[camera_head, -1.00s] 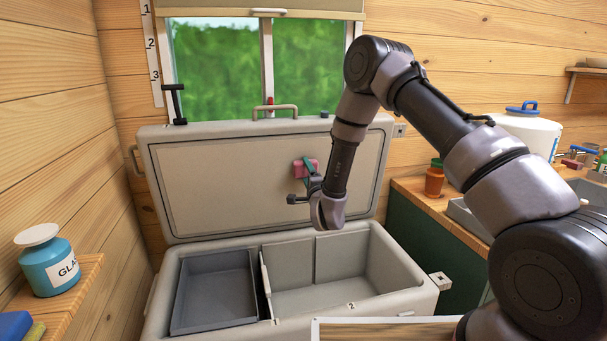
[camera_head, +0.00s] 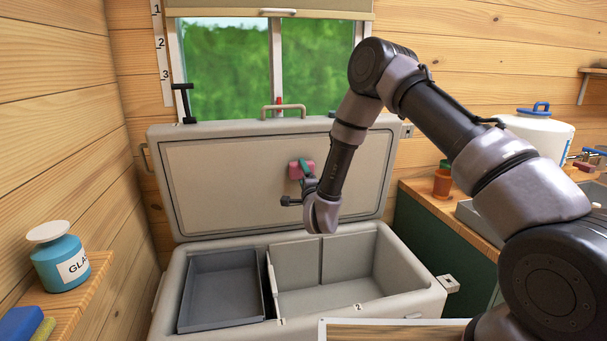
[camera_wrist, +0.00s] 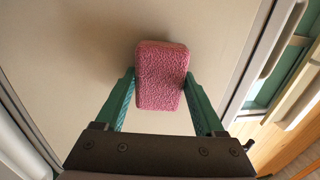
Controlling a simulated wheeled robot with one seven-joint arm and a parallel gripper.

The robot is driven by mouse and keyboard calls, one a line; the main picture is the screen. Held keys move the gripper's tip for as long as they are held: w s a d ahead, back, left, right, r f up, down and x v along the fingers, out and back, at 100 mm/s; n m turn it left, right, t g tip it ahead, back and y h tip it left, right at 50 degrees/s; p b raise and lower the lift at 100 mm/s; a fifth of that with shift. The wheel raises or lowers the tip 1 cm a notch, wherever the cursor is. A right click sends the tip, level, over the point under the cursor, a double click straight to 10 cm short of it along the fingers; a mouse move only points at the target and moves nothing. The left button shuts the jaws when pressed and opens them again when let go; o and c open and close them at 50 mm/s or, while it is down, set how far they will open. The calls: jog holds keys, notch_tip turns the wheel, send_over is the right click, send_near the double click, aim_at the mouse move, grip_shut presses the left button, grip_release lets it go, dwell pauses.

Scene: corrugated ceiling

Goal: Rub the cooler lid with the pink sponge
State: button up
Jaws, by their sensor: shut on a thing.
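The cooler lid (camera_head: 230,180) stands open and upright behind the cooler box, its beige inner panel facing me. The pink sponge (camera_wrist: 162,75) is held between the green fingers of my gripper (camera_wrist: 160,100). In the head view the sponge (camera_head: 295,171) shows as a small pink block in front of the lid's inner panel, right of its middle. In the wrist view the sponge's far side is hidden, and a shadow lies beside it on the panel. I cannot tell whether it touches the panel.
The cooler box (camera_head: 410,295) is open below, with a grey tray (camera_head: 222,290) in its left part. A blue jar (camera_head: 60,265) stands on a shelf at the left. A counter with a terracotta pot (camera_head: 442,184) is at the right. A window is behind the lid.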

jog(key=shift+v, duration=2.7)
jog(key=shift+v, duration=1.45)
jog(key=shift+d, duration=0.1)
